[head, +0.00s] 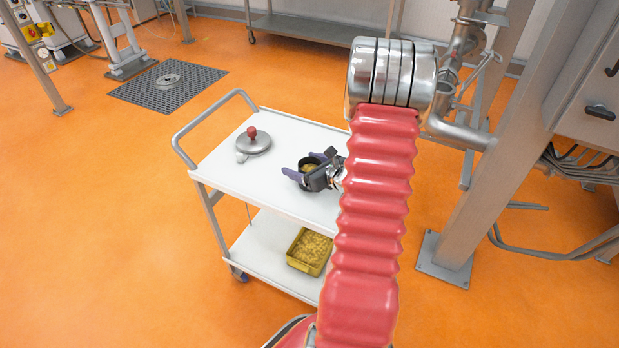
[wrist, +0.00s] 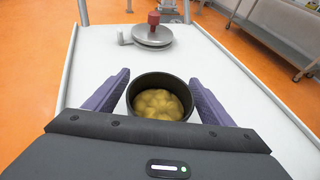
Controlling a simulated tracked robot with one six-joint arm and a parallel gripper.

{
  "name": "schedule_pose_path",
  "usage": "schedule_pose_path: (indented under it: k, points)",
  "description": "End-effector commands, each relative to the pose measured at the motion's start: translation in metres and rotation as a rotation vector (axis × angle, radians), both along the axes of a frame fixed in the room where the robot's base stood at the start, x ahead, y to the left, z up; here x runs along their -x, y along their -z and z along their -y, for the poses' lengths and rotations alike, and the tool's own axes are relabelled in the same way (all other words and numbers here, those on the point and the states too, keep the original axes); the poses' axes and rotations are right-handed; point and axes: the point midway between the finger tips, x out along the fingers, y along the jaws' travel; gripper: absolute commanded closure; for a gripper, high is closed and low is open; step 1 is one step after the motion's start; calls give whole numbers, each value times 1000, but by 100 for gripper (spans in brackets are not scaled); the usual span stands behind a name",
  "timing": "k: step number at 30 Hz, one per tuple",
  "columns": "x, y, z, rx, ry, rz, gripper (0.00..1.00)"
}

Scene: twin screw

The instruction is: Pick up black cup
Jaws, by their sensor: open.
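The black cup (wrist: 133,93) stands upright on the white top of the trolley, with yellowish lumpy contents (wrist: 159,104) inside. It also shows in the head view (head: 304,162), partly hidden by my gripper (head: 303,175). In the wrist view my gripper (wrist: 159,88) is open, with one purple finger on each side of the cup. A small gap shows between each finger and the cup wall. The lower front of the cup is hidden behind the gripper body.
A round metal lid with a red knob (head: 252,133) lies on the trolley top (head: 222,166), beyond the cup. A yellow tray (head: 296,262) with yellowish pieces sits on the lower shelf. The trolley has a grey handle (head: 206,116). A steel post (head: 487,150) stands at right.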

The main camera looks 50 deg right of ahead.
Motion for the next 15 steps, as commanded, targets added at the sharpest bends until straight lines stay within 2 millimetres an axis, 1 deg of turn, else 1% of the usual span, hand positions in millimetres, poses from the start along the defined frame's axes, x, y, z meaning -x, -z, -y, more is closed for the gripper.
schedule_pose_path:
  k: [11,15]
  points:
    - [0,0,0,0,0,0,24]
    - [0,0,0,0,0,0,33]
